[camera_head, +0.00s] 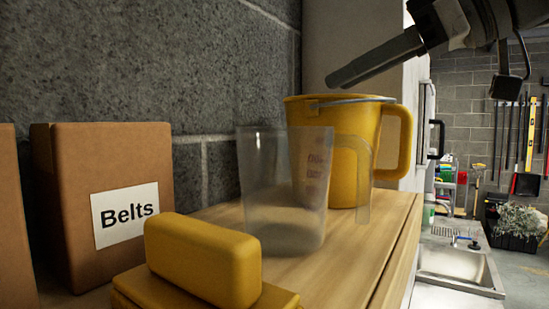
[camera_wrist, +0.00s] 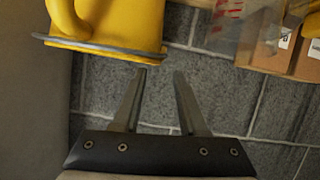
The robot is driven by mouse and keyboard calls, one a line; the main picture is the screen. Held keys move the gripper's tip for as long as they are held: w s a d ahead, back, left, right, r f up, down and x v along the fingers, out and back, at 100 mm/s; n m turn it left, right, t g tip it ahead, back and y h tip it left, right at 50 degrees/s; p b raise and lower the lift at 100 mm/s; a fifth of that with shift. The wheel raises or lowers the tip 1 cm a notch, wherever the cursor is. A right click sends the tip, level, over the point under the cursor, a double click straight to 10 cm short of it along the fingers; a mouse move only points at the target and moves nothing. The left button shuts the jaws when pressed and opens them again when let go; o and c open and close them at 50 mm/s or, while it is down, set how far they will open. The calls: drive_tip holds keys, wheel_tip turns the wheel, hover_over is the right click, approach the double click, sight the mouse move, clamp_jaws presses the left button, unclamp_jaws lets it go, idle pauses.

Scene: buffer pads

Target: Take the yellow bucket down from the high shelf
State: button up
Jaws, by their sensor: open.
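The yellow bucket (camera_head: 350,120) stands upright on the wooden shelf (camera_head: 350,255), with a loop handle on its right side and a grey bail lying along its rim. A clear measuring jug (camera_head: 280,190) in front hides part of it. My gripper (camera_head: 335,80) is above the bucket's rim, reaching in from the upper right, apart from it and holding nothing. In the wrist view the gripper (camera_wrist: 160,72) is open, its two fingers parted just beside the bucket's rim and grey bail. The bucket (camera_wrist: 130,20) appears upside down there, at the top left.
A yellow block (camera_head: 205,260) lies on another yellow piece at the front. A brown box labelled "Belts" (camera_head: 75,190) stands at the left, against the grey block wall (camera_head: 150,60). A sink (camera_head: 455,265) lies lower right. Free shelf shows right of the jug.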

sight(320, 97)
drive_tip(key=shift+d+x, duration=0.25)
drive_tip(key=shift+x, duration=2.5)
drive_tip(key=shift+w+f, duration=0.2)
drive_tip(key=shift+f, duration=0.05)
drive_tip(key=shift+c, duration=0.2)
clamp_jaws()
